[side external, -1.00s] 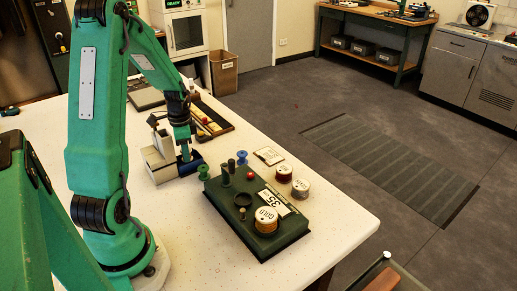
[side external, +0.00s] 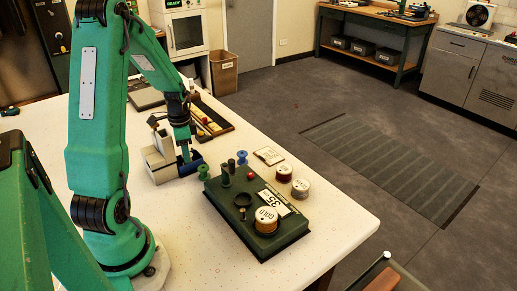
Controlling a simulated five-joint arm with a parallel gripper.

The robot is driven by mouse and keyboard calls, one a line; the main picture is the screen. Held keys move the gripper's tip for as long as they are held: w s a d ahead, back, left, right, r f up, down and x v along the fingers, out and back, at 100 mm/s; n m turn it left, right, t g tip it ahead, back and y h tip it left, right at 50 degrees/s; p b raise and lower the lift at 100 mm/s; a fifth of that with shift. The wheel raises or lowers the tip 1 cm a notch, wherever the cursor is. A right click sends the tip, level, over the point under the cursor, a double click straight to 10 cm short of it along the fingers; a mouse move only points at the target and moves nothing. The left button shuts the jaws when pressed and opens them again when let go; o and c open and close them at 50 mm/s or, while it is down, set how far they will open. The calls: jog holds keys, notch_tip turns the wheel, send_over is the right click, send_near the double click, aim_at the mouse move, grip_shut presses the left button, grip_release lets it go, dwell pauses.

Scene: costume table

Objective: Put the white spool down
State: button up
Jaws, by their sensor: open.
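My gripper (side external: 186,157) points down at the blue box (side external: 193,168), beside a pale blocky object (side external: 160,163). Its jaws are open, but the fingertips are small and partly lost against the box. I cannot make out a white spool; anything between or below the fingertips is hidden or too small to tell.
A long tray (side external: 213,124) lies behind my gripper. The table's front right is clear.

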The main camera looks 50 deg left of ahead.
notch_tip(320, 180, up, 13)
jog(key=shift+d+f, duration=0.15)
jog(key=shift+f, duration=0.05)
dwell(0.4)
dwell(0.4)
jog(key=s+d+r+n+t, duration=0.1)
jog(key=d+r+t, duration=0.1)
jog(key=d, duration=0.7)
jog(key=s+d+r+n+t, duration=0.1)
jog(key=s+d+r, duration=0.1)
jog(key=d, duration=0.7)
jog(key=s+d+r+n+t, duration=0.1)
jog(key=d+r, duration=0.3)
jog(key=d, duration=0.5)
jog(key=shift+s+d+r+n+t, duration=0.3)
jog(key=shift+s+t, duration=0.2)
jog(key=shift+t, duration=0.3)
